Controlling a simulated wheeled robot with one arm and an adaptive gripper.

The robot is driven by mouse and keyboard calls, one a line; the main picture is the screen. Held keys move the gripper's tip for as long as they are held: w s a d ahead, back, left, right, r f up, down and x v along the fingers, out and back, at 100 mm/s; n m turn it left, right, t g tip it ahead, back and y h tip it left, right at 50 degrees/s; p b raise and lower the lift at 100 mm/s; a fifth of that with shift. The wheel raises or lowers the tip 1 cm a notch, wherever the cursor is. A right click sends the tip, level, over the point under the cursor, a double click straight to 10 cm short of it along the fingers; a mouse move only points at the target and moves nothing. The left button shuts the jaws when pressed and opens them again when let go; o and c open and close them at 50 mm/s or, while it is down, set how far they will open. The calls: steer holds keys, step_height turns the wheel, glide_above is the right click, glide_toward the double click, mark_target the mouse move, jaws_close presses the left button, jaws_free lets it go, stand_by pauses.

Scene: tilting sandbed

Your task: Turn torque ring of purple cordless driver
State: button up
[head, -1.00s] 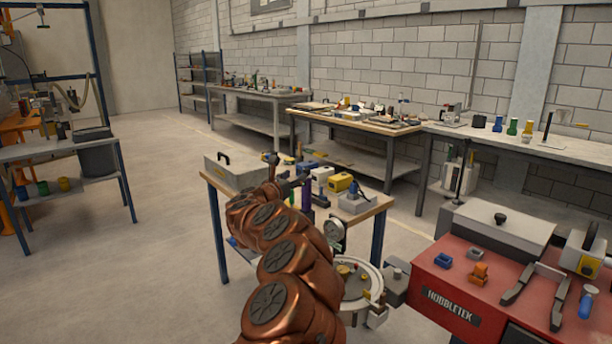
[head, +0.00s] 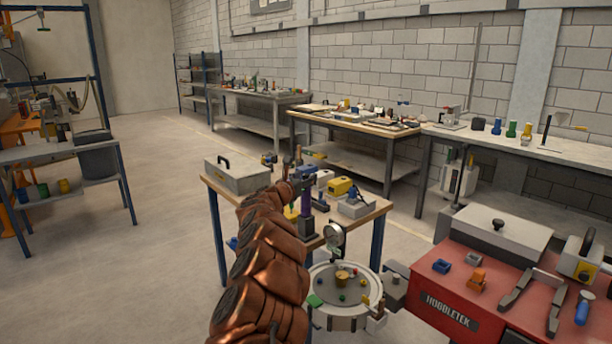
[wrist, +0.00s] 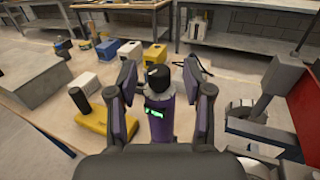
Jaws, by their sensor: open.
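The purple cordless driver (wrist: 158,124) stands between my gripper's fingers in the wrist view. It has a black top (wrist: 158,77) and bright green marks on its purple body. Its lower part is hidden by my gripper's own body. My gripper (wrist: 160,70) is open, with one finger on each side of the driver's upper part and a visible gap on both sides. In the head view, the purple upright driver (head: 306,203) shows at the end of my arm, over the small wooden-topped table.
A yellow tool (wrist: 100,118) lies just left of the driver. White, blue and yellow boxes stand behind it. A grey case (head: 237,175) sits at the table's left end. A round dial fixture (head: 340,285) and a red cart (head: 470,285) stand nearer, to the right.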

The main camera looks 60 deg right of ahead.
steer(key=shift+w+d, duration=0.1)
steer(key=shift+d, duration=0.7)
steer(key=shift+c, duration=0.4)
jaws_close()
